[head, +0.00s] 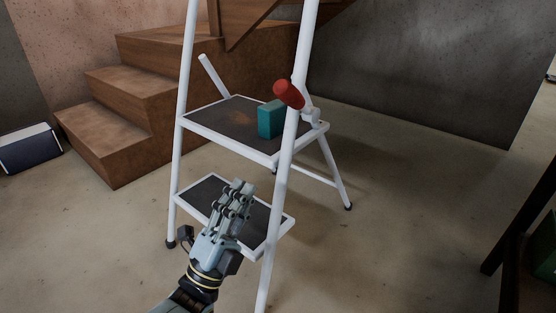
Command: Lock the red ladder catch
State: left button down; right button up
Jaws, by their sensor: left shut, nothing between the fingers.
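The red ladder catch (289,95) is a red handle on the right rail of the white step ladder (279,190), just above the upper step. It tilts up and to the left from a small white bracket (311,116). My left gripper (239,187) is shut and empty. It shows in front of the lower step, below and to the left of the catch and well apart from it. My right gripper is not in view.
A teal box (271,119) stands on the upper step (222,120), close beside the right rail and catch. Wooden stairs (130,120) rise behind left. A blue and white box (30,149) lies at far left. A dark frame (520,240) stands at right. Floor between is clear.

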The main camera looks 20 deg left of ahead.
pick_arm(q)
jog(key=shift+s+d+r+m+t+h, duration=0.15)
jog(key=shift+r+m+t+h, duration=0.1)
jog(key=shift+m+h, duration=0.25)
jog(key=shift+s+d+r+m+t+h, duration=0.15)
jog(key=shift+r+m+t+h, duration=0.1)
jog(key=shift+m+h, duration=0.2)
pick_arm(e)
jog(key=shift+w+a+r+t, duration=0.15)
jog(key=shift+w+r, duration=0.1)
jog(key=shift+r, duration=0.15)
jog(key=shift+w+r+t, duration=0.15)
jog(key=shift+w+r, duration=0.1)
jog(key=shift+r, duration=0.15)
pick_arm(q)
send_near(284, 102)
jog(key=a+x, duration=0.1)
jog(key=x, duration=0.2)
jog(key=shift+w+d+r+b, duration=0.6)
jog(key=shift+w+d+r, duration=0.2)
jog(key=shift+w+r, duration=0.3)
jog(key=shift+w+d+r, duration=0.1)
jog(key=shift+w+r, duration=0.15)
jog(key=shift+r, duration=0.3)
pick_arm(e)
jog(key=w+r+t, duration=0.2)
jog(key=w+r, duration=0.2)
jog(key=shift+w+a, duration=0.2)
